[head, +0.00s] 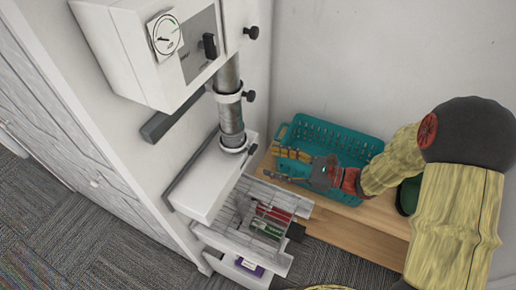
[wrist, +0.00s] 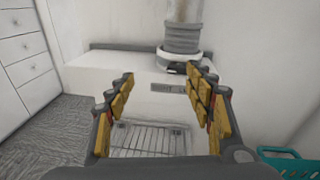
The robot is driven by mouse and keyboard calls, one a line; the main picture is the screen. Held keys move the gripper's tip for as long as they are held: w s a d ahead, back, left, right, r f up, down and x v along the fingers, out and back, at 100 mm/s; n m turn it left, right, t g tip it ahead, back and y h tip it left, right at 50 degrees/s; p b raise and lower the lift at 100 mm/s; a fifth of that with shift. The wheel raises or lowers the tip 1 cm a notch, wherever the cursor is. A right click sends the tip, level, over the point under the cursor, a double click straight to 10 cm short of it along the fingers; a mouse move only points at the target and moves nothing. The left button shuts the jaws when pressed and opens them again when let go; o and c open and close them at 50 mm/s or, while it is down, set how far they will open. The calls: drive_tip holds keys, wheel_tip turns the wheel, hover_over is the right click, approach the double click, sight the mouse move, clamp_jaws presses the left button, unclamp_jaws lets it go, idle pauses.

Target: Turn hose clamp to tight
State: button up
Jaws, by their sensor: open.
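A grey hose (head: 232,118) runs down from the upper white box to the lower white box. A pale ring (head: 228,97) with a black knob (head: 249,96) goes around its middle. A band (head: 235,148) with a small dark knob sits around its lower end. I cannot tell which one is the hose clamp. The wrist view shows the hose (wrist: 182,38) and a pale band (wrist: 186,55) at its foot, beyond my fingers. My gripper (head: 285,166) is open and empty, apart from the hose and to its right. Its yellow-padded fingers (wrist: 162,100) spread wide in the wrist view.
The upper box (head: 130,50) has a dial (head: 165,33) and a black switch (head: 210,46). Below the lower box (head: 212,182), a wire rack (head: 240,207) and open drawer hold red and green items. A teal basket (head: 335,135) stands on a wooden bench (head: 350,235) behind my gripper.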

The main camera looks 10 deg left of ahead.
sight(252, 149)
drive_tip(key=w+a+f+m+t+b, duration=0.1)
drive_tip(key=w+a+m, duration=0.1)
drive_tip(key=w+a, duration=0.3)
drive_tip(key=shift+a+f+t+b, duration=0.25)
drive_tip(key=shift+a+t+b, duration=0.15)
drive_tip(key=shift+a, duration=0.25)
drive_tip(key=c, duration=1.1)
drive_tip(key=shift+c, duration=0.3)
